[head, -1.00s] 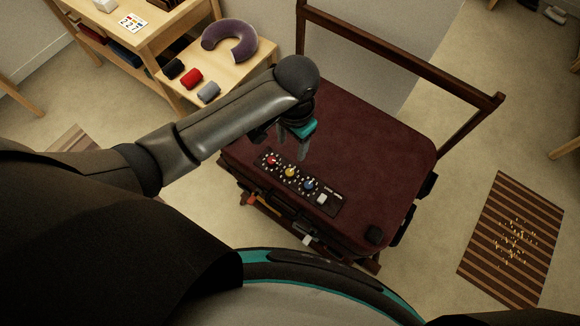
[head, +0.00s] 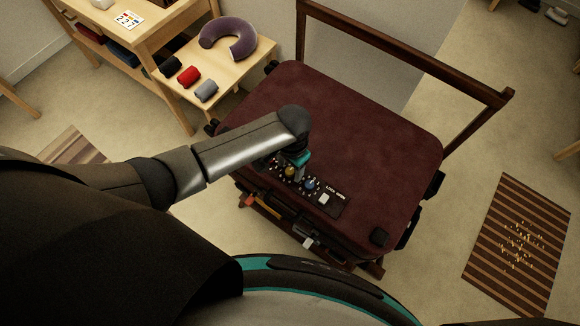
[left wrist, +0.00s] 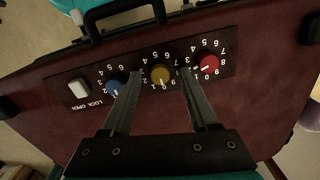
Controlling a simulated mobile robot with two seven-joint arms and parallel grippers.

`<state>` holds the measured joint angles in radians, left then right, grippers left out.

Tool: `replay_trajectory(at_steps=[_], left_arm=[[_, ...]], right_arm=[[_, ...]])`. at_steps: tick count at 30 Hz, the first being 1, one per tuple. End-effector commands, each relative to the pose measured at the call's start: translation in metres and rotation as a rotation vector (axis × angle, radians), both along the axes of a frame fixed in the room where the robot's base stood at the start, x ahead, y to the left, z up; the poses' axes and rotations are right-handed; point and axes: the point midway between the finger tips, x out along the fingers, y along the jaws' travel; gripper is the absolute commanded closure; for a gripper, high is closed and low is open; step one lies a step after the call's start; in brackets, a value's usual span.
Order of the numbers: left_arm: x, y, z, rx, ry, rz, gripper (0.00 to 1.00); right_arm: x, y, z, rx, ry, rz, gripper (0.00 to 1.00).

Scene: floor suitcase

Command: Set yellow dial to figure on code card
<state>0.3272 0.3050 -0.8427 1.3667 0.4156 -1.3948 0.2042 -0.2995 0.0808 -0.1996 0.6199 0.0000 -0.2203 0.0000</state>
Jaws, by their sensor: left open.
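The yellow dial (left wrist: 160,76) sits in the middle of the black lock panel on the maroon suitcase (head: 360,120), between the blue dial (left wrist: 115,88) and the red dial (left wrist: 208,64). In the head view the yellow dial (head: 290,170) is partly covered by my left gripper (head: 298,172). My left gripper (left wrist: 160,88) is open, with one finger on each side of the yellow dial; contact cannot be told. The code card (head: 128,20) lies on the wooden shelf unit at the upper left, with coloured marks and figures too small to read surely. My right gripper is not in view.
A white lock switch (left wrist: 79,88) is on the panel beside the blue dial. A purple neck pillow (head: 228,38) and several rolled cloths, one red (head: 188,75), lie on the wooden table. A striped rug (head: 517,245) lies on the floor at right.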

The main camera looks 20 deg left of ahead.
Motion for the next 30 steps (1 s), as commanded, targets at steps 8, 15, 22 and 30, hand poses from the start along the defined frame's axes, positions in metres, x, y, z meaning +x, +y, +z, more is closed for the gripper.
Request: replay_trajectory(at_steps=[8,15,22,30], left_arm=[[0.0002,0.0001,-0.0008,0.0,0.0,0.0,0.4],[0.0001,0.0001,-0.0007,0.0,0.0,0.0,0.67],[0.0002,0.0003,-0.0007,0.0,0.0,0.0,0.92],[0.0001,0.0004,-0.0007,0.001,0.0,0.0,1.0]], right_arm=[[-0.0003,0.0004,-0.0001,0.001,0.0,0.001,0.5],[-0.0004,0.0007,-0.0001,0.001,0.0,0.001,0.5],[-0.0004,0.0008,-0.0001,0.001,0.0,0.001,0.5],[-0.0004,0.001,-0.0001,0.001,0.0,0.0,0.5]])
